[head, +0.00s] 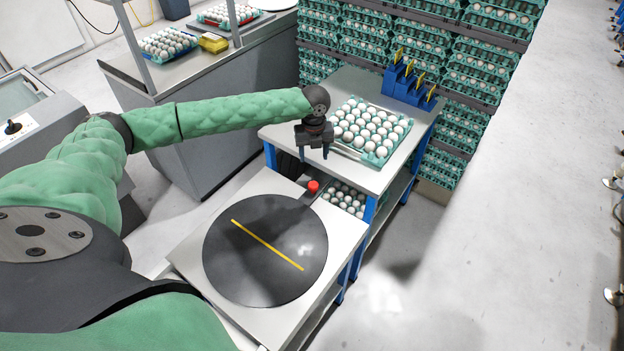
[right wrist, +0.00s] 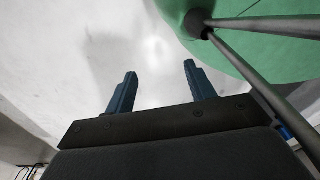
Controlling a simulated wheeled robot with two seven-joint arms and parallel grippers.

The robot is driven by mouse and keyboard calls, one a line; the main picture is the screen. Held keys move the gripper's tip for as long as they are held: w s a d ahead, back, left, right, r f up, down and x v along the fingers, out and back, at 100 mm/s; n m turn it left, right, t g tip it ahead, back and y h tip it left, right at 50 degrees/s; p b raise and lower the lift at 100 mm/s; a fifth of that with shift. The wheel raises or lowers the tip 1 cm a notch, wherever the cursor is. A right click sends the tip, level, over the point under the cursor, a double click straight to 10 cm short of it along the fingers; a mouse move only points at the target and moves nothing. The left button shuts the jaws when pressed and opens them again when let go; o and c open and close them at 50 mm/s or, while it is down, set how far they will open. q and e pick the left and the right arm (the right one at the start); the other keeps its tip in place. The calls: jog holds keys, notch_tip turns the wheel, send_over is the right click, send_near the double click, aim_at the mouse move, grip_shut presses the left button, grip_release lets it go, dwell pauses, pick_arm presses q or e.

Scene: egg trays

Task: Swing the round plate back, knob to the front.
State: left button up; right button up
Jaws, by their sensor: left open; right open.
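The round plate (head: 250,262) is a dark disc with a yellow stripe, lying on a pale square table top (head: 190,250). The red knob (head: 313,186) stands on a dark arm at the plate's far right edge, toward the egg table. My left gripper (head: 315,155) is open and empty, pointing down above and beyond the knob, beside the egg tray (head: 378,157). My right gripper (right wrist: 156,85) is open and empty in the right wrist view, over pale floor. The right gripper does not show in the head view.
A tray of white eggs sits on the table behind the plate, with blue holders (head: 408,84) at its back. More eggs (head: 344,199) lie on a lower shelf. Stacked green egg trays (head: 345,38) form a wall behind. Open floor (head: 470,270) lies to the right.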

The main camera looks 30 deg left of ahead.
pick_arm(q)
jog(key=b, duration=0.4)
send_over(313, 184)
notch_tip(313, 184, down, 4)
notch_tip(313, 184, down, 3)
jog(key=shift+r+b, duration=0.1)
jog(key=shift+b, duration=0.8)
pick_arm(e)
jog(key=w+a+r, duration=0.4)
jog(key=w+r, duration=0.3)
jog(key=w, duration=0.4)
pick_arm(q)
jog(key=shift+f+p, duration=1.35)
jog(key=shift+f, duration=2.45)
pick_arm(e)
notch_tip(313, 184, down, 5)
jog(key=s+d, duration=0.2)
jog(key=shift+s+d+t, duration=0.2)
jog(key=shift+s+t, duration=0.05)
jog(key=shift+t, duration=0.15)
pick_arm(q)
jog(key=shift+d, duration=0.1)
grip_shut()
pick_arm(e)
jog(key=shift+d, duration=0.15)
